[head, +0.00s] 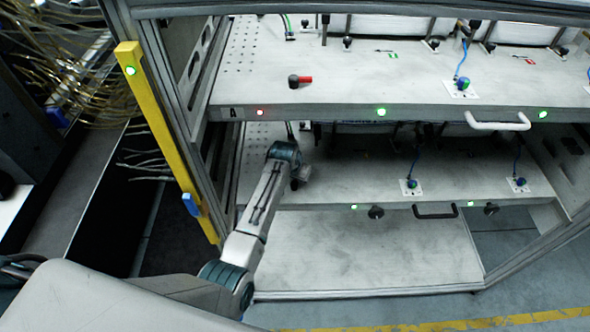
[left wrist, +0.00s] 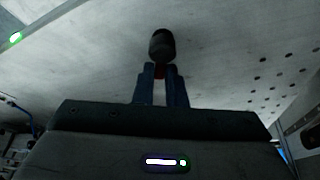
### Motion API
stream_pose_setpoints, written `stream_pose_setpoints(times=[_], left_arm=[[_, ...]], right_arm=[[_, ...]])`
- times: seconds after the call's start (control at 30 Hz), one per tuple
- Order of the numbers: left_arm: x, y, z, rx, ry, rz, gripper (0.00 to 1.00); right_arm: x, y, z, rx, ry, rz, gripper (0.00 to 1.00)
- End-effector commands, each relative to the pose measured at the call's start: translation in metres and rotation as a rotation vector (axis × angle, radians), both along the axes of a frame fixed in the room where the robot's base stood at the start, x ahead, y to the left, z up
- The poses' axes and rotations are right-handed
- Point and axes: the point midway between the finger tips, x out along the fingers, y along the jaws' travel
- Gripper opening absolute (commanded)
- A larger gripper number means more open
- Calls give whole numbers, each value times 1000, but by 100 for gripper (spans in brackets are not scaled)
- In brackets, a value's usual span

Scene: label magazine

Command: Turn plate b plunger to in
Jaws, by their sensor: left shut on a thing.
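The upper plate (head: 340,85) carries the letter A and a plunger with a black knob and red handle (head: 299,81), pointing right. The lower plate (head: 350,180) shows no readable letter; my arm covers its left front. My left gripper (head: 297,181) is over the left part of this lower plate. In the left wrist view my left gripper (left wrist: 160,80) is shut on a plunger, whose black knob (left wrist: 161,45) stands just beyond the fingertips. A bit of red shows between the fingers; the rest of the handle is hidden. My right gripper is not in view.
A white handle (head: 498,124) is on the upper plate's front edge and a black handle (head: 436,211) on the lower one's. A yellow post (head: 160,130) stands left. Blue-cabled connectors (head: 411,185) sit right on the lower plate. The bottom shelf (head: 370,250) is bare.

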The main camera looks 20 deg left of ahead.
Motion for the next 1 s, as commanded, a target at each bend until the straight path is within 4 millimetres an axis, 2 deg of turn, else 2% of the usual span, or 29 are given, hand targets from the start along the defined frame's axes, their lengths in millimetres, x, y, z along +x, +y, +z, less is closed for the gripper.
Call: stream_pose_setpoints(times=[0.03,0.1,0.4,1.0], left_arm=[[0,0,4,0,1,-41,0],[0,-1,4,1,1,-108,0],[-2,-6,3,-1,0,-393,0],[-8,-12,0,1,-2,-923,0]], right_arm=[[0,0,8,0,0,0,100],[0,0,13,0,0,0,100],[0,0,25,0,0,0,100],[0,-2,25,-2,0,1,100]])
